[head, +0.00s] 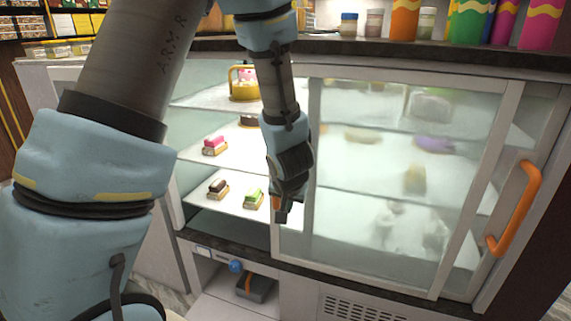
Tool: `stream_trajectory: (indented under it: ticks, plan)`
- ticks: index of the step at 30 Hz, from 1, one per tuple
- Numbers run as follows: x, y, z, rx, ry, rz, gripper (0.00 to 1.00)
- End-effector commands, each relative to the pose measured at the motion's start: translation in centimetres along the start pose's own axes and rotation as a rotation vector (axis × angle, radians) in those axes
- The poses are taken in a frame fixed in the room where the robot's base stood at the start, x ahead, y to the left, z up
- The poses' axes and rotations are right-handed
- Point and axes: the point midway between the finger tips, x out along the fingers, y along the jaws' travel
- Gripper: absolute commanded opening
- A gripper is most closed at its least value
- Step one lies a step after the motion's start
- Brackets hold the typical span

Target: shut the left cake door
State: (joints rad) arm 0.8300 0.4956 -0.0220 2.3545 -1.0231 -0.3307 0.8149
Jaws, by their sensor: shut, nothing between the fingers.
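The glass cake case (385,72) has its left part open, with shelves of cakes showing clearly there. A glass door panel (345,215) with a pale frame covers the middle and right, and the cakes behind it look blurred. The left cake door appears slid to the right, overlapping the other door; which pane is in front is hard to tell. My gripper (283,214) is shut and empty, pointing down at the left edge of the door frame. A small orange piece shows beside the fingers, mostly hidden. I cannot tell whether they touch it or the frame.
An orange handle (516,208) is at the case's right side. Small cakes (215,146) sit on the open left shelves, near my forearm. Colourful containers (404,20) stand on the counter above. A dark box (255,287) lies in the lower compartment.

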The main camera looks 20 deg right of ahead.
Motion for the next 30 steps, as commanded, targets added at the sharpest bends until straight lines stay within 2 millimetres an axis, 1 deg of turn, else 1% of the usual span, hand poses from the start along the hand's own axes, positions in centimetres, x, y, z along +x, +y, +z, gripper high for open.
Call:
stream_trajectory:
  ticks: [1,3,6,10,14,17,20,23,30]
  plan:
    - [-2.6,0.8,-1.4,0.035,0.003,-0.019,0.0]
    - [-4.0,1.8,-2.0,0.075,0.008,-0.055,0.0]
    - [-5.8,2.9,-2.5,0.131,0.011,-0.107,0.0]
    - [-7.5,3.8,-2.7,0.186,0.009,-0.161,0.0]
    - [-8.2,4.3,-2.5,0.217,0.005,-0.193,0.0]
    - [-8.0,4.3,-2.5,0.226,0.004,-0.205,0.0]
    - [-7.0,4.2,-2.4,0.227,0.003,-0.208,0.0]
    - [-5.4,3.9,-2.3,0.227,0.001,-0.207,0.0]
    - [-0.6,2.8,-2.5,0.224,0.0,-0.207,0.0]
